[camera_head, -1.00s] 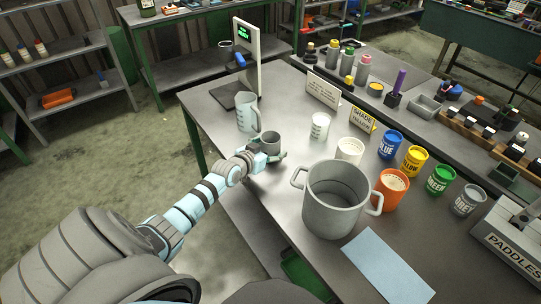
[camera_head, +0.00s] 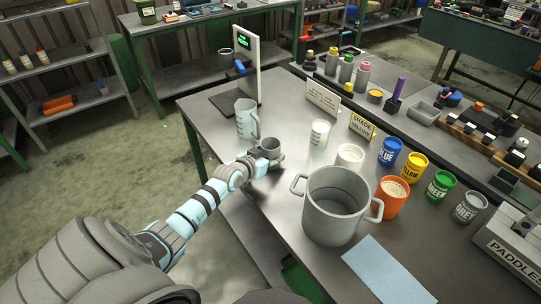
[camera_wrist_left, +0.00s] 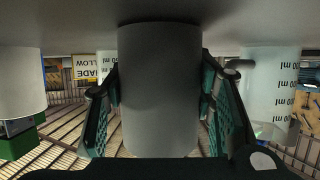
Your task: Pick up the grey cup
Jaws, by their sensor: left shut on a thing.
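The grey cup (camera_head: 270,147) stands upright near the left edge of the workbench, in front of the clear measuring jug (camera_head: 246,120). My left gripper (camera_head: 268,158) is shut on it, with its fingers on either side of the cup's wall. In the left wrist view, which looks upside down, the cup (camera_wrist_left: 158,90) fills the middle between the two dark teal fingers. I cannot tell whether its base is touching the bench. My right gripper is not in view.
A big grey pot (camera_head: 335,212) stands to the right of the cup. A white beaker (camera_head: 319,134), a white tub (camera_head: 349,157) and an orange tub (camera_head: 391,197) stand farther right. A scale-like stand (camera_head: 246,62) is behind the jug.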

